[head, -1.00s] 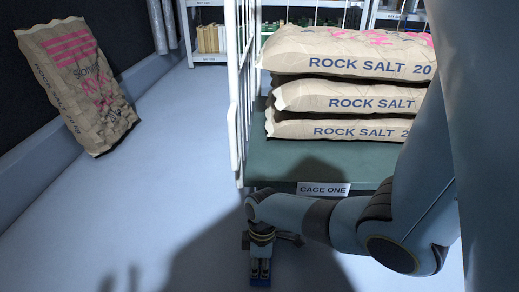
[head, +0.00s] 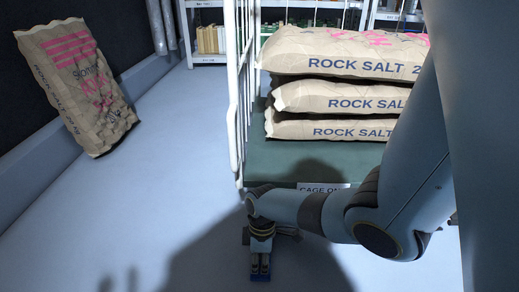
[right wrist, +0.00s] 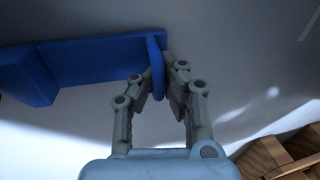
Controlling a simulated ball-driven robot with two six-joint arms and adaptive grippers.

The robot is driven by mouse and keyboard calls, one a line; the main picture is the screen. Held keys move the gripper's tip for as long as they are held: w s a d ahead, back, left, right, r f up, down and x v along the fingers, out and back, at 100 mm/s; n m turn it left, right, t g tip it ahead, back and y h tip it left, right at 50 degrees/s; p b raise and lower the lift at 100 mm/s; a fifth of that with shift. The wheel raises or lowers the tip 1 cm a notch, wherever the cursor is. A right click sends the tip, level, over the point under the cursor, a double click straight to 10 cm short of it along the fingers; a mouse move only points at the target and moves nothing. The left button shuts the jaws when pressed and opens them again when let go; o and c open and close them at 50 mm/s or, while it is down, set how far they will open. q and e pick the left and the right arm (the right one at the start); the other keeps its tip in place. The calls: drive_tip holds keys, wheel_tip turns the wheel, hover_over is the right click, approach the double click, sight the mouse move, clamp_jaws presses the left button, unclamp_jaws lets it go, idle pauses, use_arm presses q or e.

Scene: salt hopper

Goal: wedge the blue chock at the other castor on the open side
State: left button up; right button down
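The blue chock (right wrist: 95,62) fills the upper left of the right wrist view, with an upright blue tab (right wrist: 157,70) at its right end. My right gripper (right wrist: 160,75) has its fingers on either side of this tab, closed on it. In the head view my right gripper (head: 261,262) points down in front of the cage's near left corner, with a bit of blue at its tips. The cage (head: 262,165), labelled CAGE ONE, has a green deck and white bars on its left. Its castors are hidden under the deck and behind my arm. My left gripper is out of view.
Rock salt bags (head: 345,97) are stacked on the cage deck. Another salt bag (head: 80,88) leans against the left wall. Shelving (head: 208,40) stands at the back. The floor left of the cage is clear. A wooden object (right wrist: 275,155) shows at lower right in the wrist view.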

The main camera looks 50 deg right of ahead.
drive_tip(key=c, duration=2)
unclamp_jaws()
drive_tip(key=shift+w+d, duration=0.4)
drive_tip(key=shift+d, duration=0.05)
drive_tip(key=o, duration=0.6)
drive_tip(key=shift+c, duration=0.2)
drive_tip(key=shift+s, duration=0.1)
drive_tip(key=shift+a, duration=0.1)
